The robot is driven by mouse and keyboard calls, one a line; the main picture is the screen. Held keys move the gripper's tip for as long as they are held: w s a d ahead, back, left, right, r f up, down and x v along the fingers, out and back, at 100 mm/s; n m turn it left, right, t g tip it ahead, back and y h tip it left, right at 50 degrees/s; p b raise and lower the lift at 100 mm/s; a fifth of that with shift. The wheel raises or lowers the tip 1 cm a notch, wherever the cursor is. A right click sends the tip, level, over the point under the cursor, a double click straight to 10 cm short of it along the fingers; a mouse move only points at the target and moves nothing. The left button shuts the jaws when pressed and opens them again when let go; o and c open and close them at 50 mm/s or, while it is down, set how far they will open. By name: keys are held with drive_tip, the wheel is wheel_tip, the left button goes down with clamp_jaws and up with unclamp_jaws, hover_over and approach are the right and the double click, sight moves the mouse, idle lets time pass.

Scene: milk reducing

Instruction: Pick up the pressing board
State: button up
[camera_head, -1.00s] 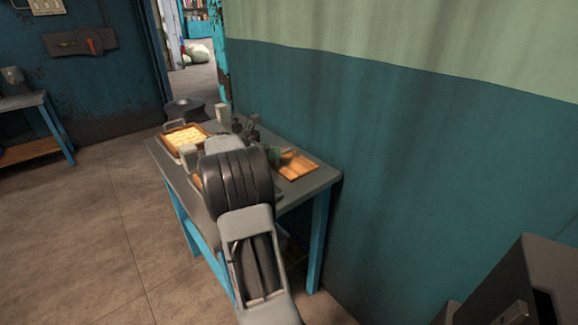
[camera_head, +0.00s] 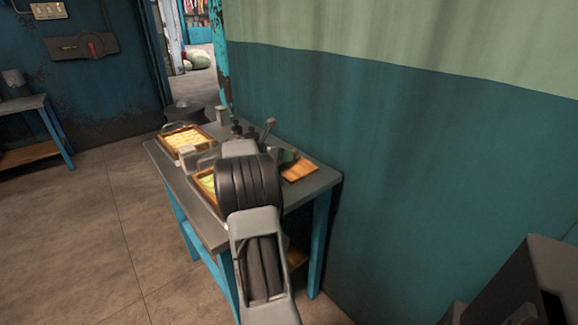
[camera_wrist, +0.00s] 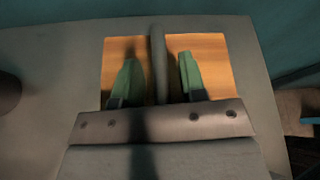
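The pressing board appears to be the flat wooden board (camera_head: 301,171) at the right end of the table. In the wrist view the wooden board (camera_wrist: 205,48) lies under my gripper, with a narrow grey bar (camera_wrist: 158,50), which looks like its handle, running across its middle. My gripper (camera_wrist: 158,72) has green fingertips and is open, one finger on each side of the bar with gaps showing. Whether the fingertips touch the wood is unclear. In the head view my arm hides part of the board, and a green fingertip of my gripper (camera_head: 288,155) shows above it.
The grey table (camera_head: 318,185) stands against the teal wall (camera_head: 420,170). A wooden tray (camera_head: 187,140) with yellow contents is at its far left, and a second similar tray (camera_head: 205,184) is partly behind my arm. Small dark items (camera_head: 238,130) stand near the wall.

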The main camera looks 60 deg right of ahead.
clamp_jaws()
drive_tip(key=shift+r, duration=0.1)
idle(0.3)
